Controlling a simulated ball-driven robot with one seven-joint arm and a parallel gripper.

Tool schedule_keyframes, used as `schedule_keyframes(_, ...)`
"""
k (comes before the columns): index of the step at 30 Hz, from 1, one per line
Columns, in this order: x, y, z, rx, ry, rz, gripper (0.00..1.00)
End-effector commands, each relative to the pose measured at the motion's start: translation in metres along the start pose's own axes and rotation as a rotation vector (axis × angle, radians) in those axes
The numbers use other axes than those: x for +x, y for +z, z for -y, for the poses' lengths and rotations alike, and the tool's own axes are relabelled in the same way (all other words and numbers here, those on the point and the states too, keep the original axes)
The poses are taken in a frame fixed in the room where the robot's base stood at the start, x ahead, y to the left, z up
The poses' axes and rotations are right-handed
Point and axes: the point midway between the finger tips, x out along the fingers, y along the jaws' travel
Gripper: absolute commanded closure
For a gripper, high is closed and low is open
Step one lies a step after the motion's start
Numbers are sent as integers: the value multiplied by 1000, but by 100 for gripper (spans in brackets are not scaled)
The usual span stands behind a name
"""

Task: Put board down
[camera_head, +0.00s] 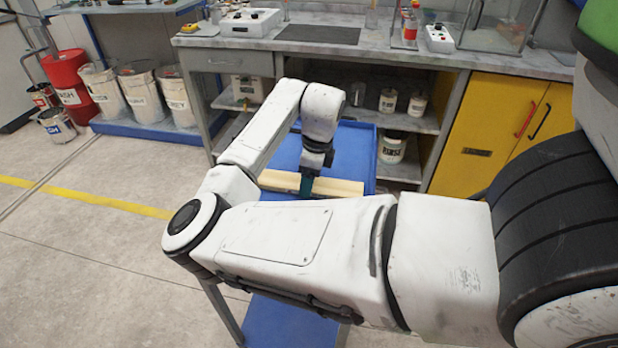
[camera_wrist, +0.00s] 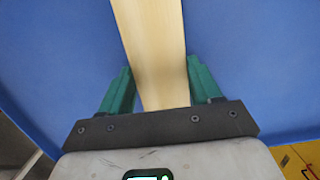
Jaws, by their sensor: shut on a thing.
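A light wooden board (camera_head: 338,187) lies across the view over a blue tabletop (camera_head: 352,150) in the head view. My gripper (camera_head: 306,186) points down at the board, near its middle. In the wrist view the board (camera_wrist: 152,45) runs up from between the two green fingers of my gripper (camera_wrist: 160,88), which are shut on it. The blue surface (camera_wrist: 245,60) fills the ground behind the board. I cannot tell whether the board touches that surface. My arm hides part of the board and the table's near side.
A grey workbench (camera_head: 400,62) with open shelves stands behind the blue table, holding several cans. A yellow cabinet (camera_head: 490,125) is at the right. White buckets (camera_head: 138,95) and a red drum (camera_head: 75,90) stand at the left.

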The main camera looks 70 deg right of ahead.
Motion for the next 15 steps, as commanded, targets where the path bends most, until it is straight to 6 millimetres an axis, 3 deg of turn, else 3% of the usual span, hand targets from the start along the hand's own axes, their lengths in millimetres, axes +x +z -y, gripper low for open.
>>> schedule_keyframes(9,3,0,0,0,0,0,71)
schedule_keyframes(10,2,0,0,0,0,1,34)
schedule_keyframes(15,2,0,0,0,0,1,18)
